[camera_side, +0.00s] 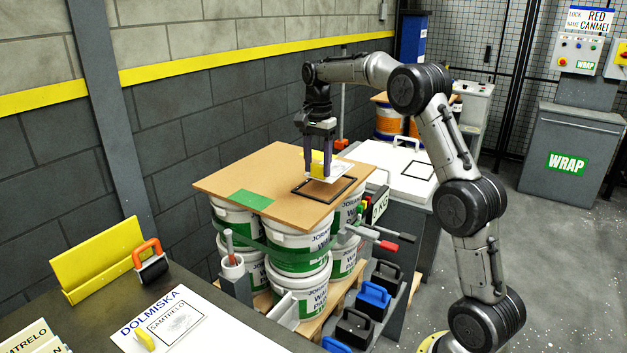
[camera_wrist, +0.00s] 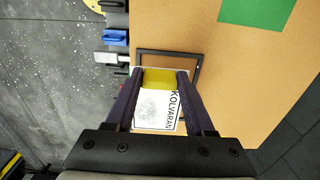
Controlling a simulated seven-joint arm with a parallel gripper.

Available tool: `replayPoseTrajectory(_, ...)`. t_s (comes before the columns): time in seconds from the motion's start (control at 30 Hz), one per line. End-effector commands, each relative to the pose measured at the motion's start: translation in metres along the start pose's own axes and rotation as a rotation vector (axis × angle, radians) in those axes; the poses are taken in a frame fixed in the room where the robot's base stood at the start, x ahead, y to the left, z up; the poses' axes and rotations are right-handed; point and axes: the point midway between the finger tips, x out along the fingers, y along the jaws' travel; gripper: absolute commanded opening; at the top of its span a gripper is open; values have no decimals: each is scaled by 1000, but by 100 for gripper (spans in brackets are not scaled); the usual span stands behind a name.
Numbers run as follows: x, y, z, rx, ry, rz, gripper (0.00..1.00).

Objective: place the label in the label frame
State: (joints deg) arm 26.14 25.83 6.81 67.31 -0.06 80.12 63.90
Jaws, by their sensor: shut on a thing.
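The label is a white card (camera_wrist: 156,112) with the word KOLVARAN and a grey print; it also shows in the side view (camera_side: 343,170). It has a yellow grip block (camera_wrist: 158,79). My gripper (camera_side: 317,172) points down, its two dark fingers shut on that yellow block. The label frame (camera_side: 324,202) is a thin black rectangle on the brown board (camera_side: 230,180). The label appears held a little above the board, over part of the frame. In the wrist view, the frame's far and right sides (camera_wrist: 198,72) show beyond the label; the label and fingers hide much of the rest.
A green patch (camera_side: 251,199) lies on the board, which rests on stacked white pails (camera_side: 297,240). A grey-topped side stand with stamps (camera_side: 373,298) is close by. The front table holds a DOLMISKA sheet (camera_side: 150,330) and a yellow rack (camera_side: 97,262).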

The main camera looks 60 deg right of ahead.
Motion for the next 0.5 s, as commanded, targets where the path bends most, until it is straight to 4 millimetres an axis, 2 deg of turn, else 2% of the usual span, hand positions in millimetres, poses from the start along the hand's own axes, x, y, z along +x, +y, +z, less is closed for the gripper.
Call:
replayPoseTrajectory(0.3, 25, -18, -9, 0, 0, 0, 0)
replayPoseTrajectory(0.5, 50, -18, -8, 0, 0, 0, 0)
